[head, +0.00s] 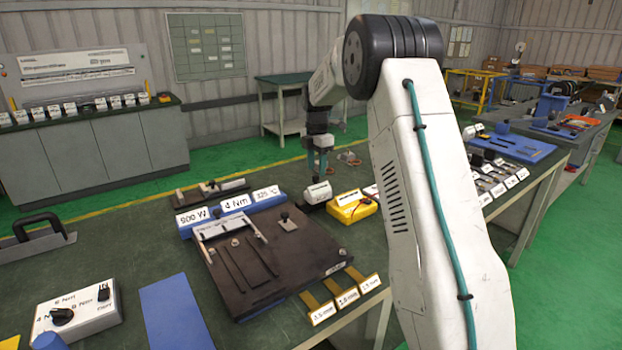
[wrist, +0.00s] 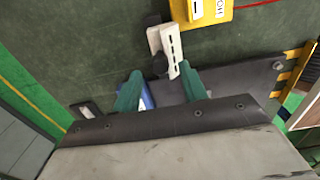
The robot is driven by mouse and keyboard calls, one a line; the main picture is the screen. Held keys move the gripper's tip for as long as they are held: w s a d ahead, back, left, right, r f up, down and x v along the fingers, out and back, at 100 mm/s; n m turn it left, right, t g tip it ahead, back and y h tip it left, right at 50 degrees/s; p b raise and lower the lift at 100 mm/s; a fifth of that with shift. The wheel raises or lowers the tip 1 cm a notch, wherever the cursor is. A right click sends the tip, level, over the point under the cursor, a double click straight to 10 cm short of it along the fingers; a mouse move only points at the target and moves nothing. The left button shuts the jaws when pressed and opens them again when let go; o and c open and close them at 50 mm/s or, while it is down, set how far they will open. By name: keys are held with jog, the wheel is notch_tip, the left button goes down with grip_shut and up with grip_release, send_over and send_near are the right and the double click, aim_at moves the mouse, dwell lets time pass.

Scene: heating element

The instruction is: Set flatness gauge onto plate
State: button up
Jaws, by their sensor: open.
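A small white piece with a dark base and a printed face, which I take to be the flatness gauge (head: 318,191), stands on the green bench just behind the dark plate (head: 222,277). In the wrist view the gauge (wrist: 172,48) shows as a white slotted part with a dark knob. My gripper (head: 319,170) points down just above the gauge. In the wrist view my gripper (wrist: 160,72) has its two green fingers apart, with the knob appearing between their tips. I cannot tell whether they touch it. The plate (wrist: 236,84) lies at the right there.
A yellow instrument (head: 352,207) stands close to the right of the gauge. A blue block with white labels (head: 236,207) lies along the plate's back edge. Yellow tagged strips (head: 340,297) lie at its right. A white dial box (head: 77,313) and blue mat (head: 178,312) are front left.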

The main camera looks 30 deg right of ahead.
aim_at(316, 175)
jog(key=shift+f, duration=2.2)
